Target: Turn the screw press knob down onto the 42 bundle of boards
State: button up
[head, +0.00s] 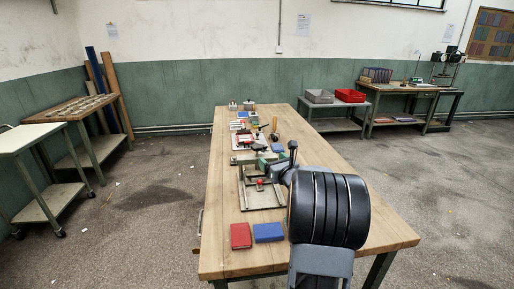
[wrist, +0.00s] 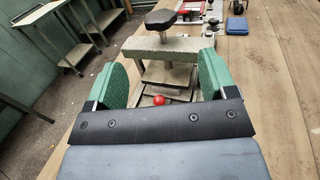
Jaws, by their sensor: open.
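The screw press stands on the wooden table, its grey crossbeam (wrist: 160,50) spanning the wrist view. Its black knob (wrist: 160,19) sits on a bright screw above the beam; it also shows in the head view (head: 258,147). A small red ball (wrist: 158,99) shows low at the front of the press. My gripper (wrist: 160,68) is open and empty, its two green pads wide apart. The knob appears beyond and above the pads, not between them. Plates show under the beam, but I cannot make out the 42 bundle.
A red block (head: 241,235) and a blue block (head: 269,232) lie on the wooden table (head: 345,180) near its front. More tools stand farther back along it. Grey and red bins (head: 350,95) sit on a side bench. The table's right side is mostly clear.

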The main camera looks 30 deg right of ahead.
aim_at(260, 149)
jog(key=w, duration=0.4)
jog(key=w+d+p, duration=0.1)
jog(key=w, duration=0.3)
jog(key=w+p, duration=0.1)
jog(key=w, duration=0.3)
jog(key=shift+d, duration=0.3)
jog(key=c, duration=0.9)
jog(key=shift+f, duration=0.1)
jog(key=shift+c, duration=0.2)
